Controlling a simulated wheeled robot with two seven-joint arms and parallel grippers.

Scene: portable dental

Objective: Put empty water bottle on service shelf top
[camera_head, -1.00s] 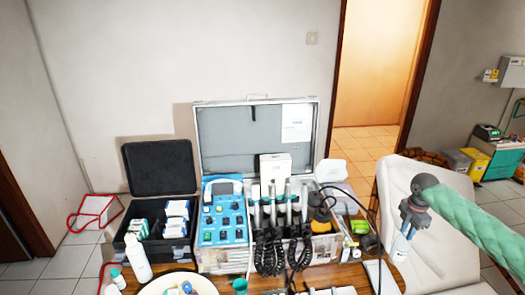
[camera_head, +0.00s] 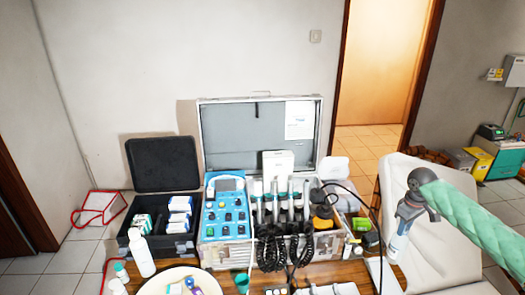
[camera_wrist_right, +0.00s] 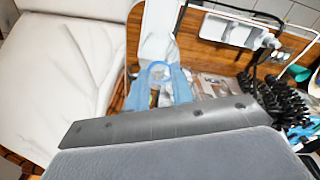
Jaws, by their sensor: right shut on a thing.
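My right gripper (camera_head: 407,212) is shut on a small clear and pale-blue bottle (camera_head: 397,245). The bottle hangs below the gripper, slightly tilted, in front of the cream chair to the right of the table. In the right wrist view, a pale-blue, partly see-through shape (camera_wrist_right: 178,86) shows beyond the grey gripper body; I cannot tell how much of it is bottle. My left gripper is not in view. I cannot pick out the service shelf top for certain.
The wooden table (camera_head: 355,272) is crowded: an open silver case (camera_head: 222,262) with a blue control panel and coiled cords, a black box (camera_head: 163,166), a white bottle (camera_head: 141,257) and a plate (camera_head: 206,284). The cream chair (camera_head: 452,240) stands close on the right. A teal cabinet (camera_head: 508,158) is farther back.

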